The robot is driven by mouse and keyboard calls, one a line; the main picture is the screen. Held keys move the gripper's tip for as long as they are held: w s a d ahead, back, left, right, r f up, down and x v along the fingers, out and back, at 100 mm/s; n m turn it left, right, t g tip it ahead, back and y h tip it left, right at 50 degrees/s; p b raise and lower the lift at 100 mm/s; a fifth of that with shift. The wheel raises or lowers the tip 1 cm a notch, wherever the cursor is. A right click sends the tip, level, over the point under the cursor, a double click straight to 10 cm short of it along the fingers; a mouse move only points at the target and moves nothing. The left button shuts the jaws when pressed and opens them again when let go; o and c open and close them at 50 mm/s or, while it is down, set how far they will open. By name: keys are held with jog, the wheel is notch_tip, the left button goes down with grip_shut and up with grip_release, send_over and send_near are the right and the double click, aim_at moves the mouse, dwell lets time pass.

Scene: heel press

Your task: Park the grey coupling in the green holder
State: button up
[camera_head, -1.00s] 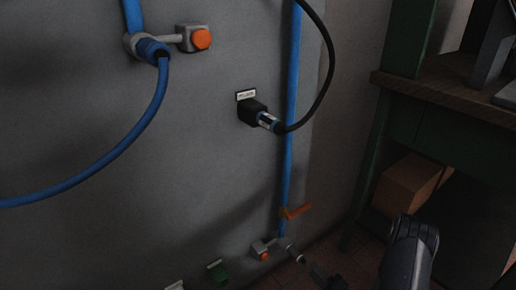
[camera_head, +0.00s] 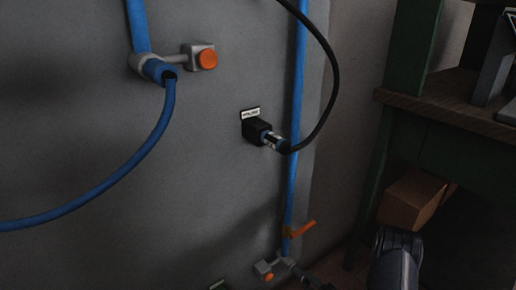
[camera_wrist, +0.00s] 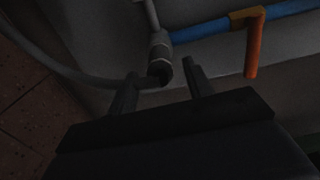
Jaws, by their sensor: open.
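The grey coupling (camera_wrist: 160,48) sits at the end of a grey pipe in the wrist view, with a grey hose (camera_wrist: 85,80) curving away to the left. My gripper (camera_wrist: 159,70) is open, with one finger on each side of the coupling's lower end. I cannot tell whether the fingers touch it. In the head view the coupling (camera_head: 288,262) is small and dark at the bottom, beside a block with an orange button (camera_head: 268,276). The green holder is out of the frames now.
A blue pipe (camera_head: 294,150) with an orange lever (camera_head: 302,229) runs down the grey wall panel. A black coupling with cable (camera_head: 272,139) and a blue hose (camera_head: 150,135) are higher up. A green-legged bench (camera_head: 450,105) and a brown box (camera_head: 411,200) stand at the right.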

aim_at(300, 274)
jog(key=shift+b+x, duration=0.7)
jog(key=shift+x, duration=1.9)
jog(key=shift+b, duration=0.35)
grip_shut()
jog(key=shift+s+d, duration=0.1)
jog(key=shift+v, duration=2.85)
jog(key=shift+s+d, duration=0.1)
jog(key=shift+s, duration=0.1)
